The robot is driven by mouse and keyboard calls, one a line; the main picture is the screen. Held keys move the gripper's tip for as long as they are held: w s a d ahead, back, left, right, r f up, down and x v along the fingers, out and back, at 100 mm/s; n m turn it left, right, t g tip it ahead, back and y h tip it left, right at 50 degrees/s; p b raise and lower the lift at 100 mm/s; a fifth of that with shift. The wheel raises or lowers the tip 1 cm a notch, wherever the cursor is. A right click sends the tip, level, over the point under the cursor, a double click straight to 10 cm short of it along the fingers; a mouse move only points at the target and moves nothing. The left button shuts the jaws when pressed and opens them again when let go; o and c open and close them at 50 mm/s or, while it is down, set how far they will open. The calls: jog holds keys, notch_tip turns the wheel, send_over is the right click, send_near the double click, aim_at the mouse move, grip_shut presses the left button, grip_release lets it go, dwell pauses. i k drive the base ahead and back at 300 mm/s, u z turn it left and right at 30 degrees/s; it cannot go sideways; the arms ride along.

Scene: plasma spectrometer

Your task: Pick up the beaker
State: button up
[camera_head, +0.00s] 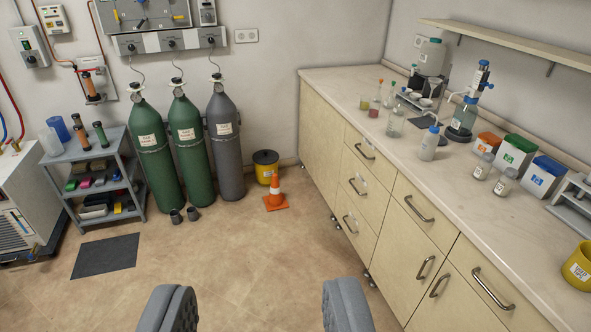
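My gripper (256,296) shows at the bottom edge as two grey padded fingers set wide apart. It is open, with only bare floor seen between the fingers. A clear glass vessel (396,123) that may be the beaker stands upright on the counter (340,88) at the right. A small glass vessel (364,102) and a vessel with red liquid (375,107) stand to its left. They are too small to tell which is the beaker. My gripper is well apart from all of them.
Gas cylinders (188,140) stand at the back wall, near an orange cone (275,192). A grey shelf (98,175) is at left. The middle floor is clear.

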aim_at(374, 108)
jog(key=z, duration=0.05)
jog(key=i, duration=3.95)
jog(key=z, duration=1.3)
